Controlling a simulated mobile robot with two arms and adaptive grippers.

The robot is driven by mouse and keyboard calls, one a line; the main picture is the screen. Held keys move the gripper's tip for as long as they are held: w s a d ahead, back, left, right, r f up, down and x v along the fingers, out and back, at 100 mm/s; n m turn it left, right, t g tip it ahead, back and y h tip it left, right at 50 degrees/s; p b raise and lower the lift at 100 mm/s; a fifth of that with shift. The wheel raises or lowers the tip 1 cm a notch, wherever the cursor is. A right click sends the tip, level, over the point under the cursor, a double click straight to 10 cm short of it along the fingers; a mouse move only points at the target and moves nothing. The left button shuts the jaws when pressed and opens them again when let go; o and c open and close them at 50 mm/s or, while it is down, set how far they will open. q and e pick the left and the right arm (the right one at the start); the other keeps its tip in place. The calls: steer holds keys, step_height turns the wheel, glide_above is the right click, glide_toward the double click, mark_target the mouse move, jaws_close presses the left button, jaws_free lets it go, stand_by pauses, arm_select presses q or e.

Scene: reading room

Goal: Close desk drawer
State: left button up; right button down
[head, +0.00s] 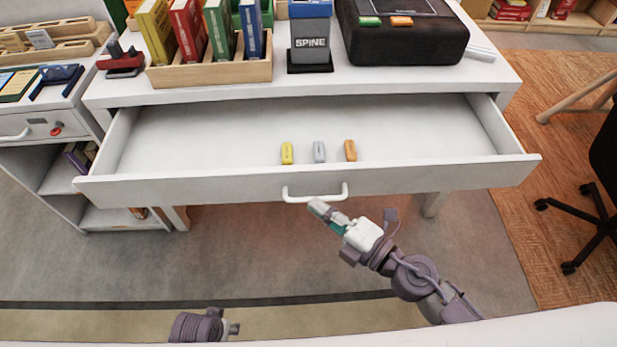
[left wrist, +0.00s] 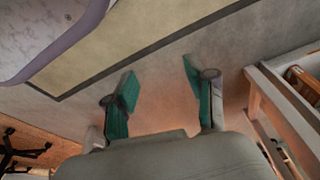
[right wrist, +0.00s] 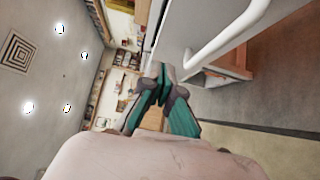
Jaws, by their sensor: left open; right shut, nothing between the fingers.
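The desk drawer (head: 230,183) is white and pulled well out, with its inside showing. Its white bar handle (head: 315,197) is at the middle of the front panel, and the handle also shows large in the right wrist view (right wrist: 228,36). My right gripper (head: 314,205) is shut and empty, with its tips close to the handle in the head view; I cannot tell whether they touch it. In the right wrist view its green fingers (right wrist: 158,75) are together beside the handle. My left gripper (left wrist: 160,80) is open and empty over the floor; its fingers are hardly visible in the head view.
Three small items, yellow (head: 287,153), grey (head: 319,152) and orange (head: 350,150), lie in the drawer near its front. The desktop (head: 120,88) holds a wooden book rack (head: 210,74), a SPINE block (head: 311,58) and a black case (head: 405,40). An office chair (head: 590,200) stands right.

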mark_target(295, 174)
steer(key=x, duration=0.3)
steer(key=shift+w+r+p, duration=0.15)
steer(key=shift+w+p, duration=0.15)
steer(key=shift+p, duration=0.05)
steer(key=shift+w+f, duration=0.2)
steer(key=shift+w, duration=0.95)
arm_select(q)
steer(key=shift+s+a+f, duration=0.1)
steer(key=shift+s+f, duration=0.15)
steer(key=shift+f, duration=0.35)
steer(key=shift+s+f, duration=0.25)
steer(key=shift+f, duration=0.3)
arm_select(e)
steer(key=shift+w, duration=0.55)
steer(key=shift+d, duration=0.1)
